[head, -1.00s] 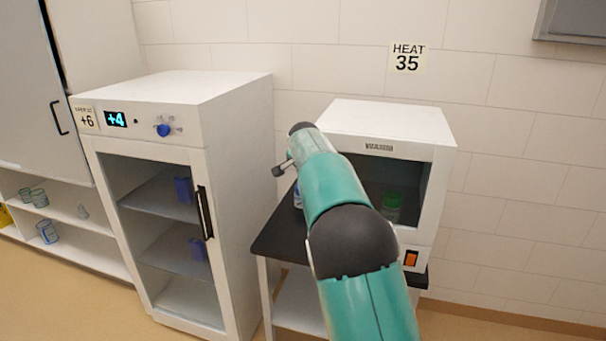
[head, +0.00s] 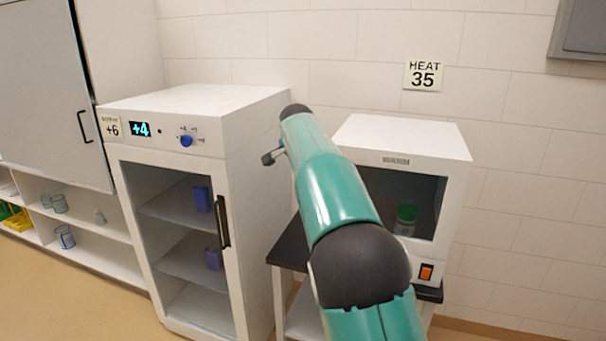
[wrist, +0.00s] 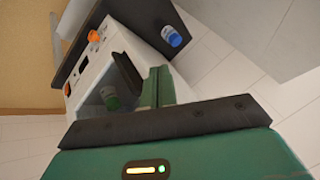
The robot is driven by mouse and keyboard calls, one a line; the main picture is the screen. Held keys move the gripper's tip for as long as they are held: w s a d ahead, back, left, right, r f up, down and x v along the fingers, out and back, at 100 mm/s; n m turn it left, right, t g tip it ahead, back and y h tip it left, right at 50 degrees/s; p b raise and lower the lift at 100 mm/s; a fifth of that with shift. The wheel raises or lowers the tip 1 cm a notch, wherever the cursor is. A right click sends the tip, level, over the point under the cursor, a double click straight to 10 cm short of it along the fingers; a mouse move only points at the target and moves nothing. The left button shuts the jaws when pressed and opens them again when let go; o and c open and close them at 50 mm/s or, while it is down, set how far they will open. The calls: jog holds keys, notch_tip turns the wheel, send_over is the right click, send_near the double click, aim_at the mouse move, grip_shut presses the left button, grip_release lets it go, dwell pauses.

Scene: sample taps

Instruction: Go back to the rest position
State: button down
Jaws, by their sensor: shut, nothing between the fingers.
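My teal arm rises through the middle of the head view, in front of the small stand and the heater. In the wrist view my gripper (wrist: 158,87) shows its green fingers together with nothing between them, beside the heater's opening. The white heater (head: 415,137) stands on the dark-topped stand (head: 290,248) under the HEAT 35 sign. A green-capped jar (head: 406,217) is inside the heater; it also shows in the wrist view (wrist: 110,99). A blue-capped bottle (wrist: 172,36) stands on the dark top beside the heater in the wrist view. My arm hides part of the stand.
A white glass-door cabinet (head: 205,105) reading +4 stands left of the arm, its door shut, with blue containers inside (head: 202,199). Farther left is shelving with glassware (head: 66,237) and a yellow bin (head: 18,222). A grey wall box (head: 580,30) hangs upper right. Floor shows at lower left.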

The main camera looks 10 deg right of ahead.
jog(key=s+d+r+n+y, duration=0.1)
jog(key=s+d+r+n, duration=0.15)
jog(key=s, duration=0.85)
jog(key=s+d+r+n, duration=0.15)
jog(key=s+d, duration=0.25)
jog(key=s, duration=0.7)
jog(key=s+f+n, duration=0.3)
jog(key=s+f, duration=0.3)
jog(key=s, duration=0.7)
jog(key=s+a+f+n+g, duration=0.1)
jog(key=s+f+n, duration=0.3)
jog(key=s, duration=0.9)
notch_tip(320, 180, down, 3)
jog(key=shift+s+g, duration=0.3)
jog(key=shift+s, duration=0.1)
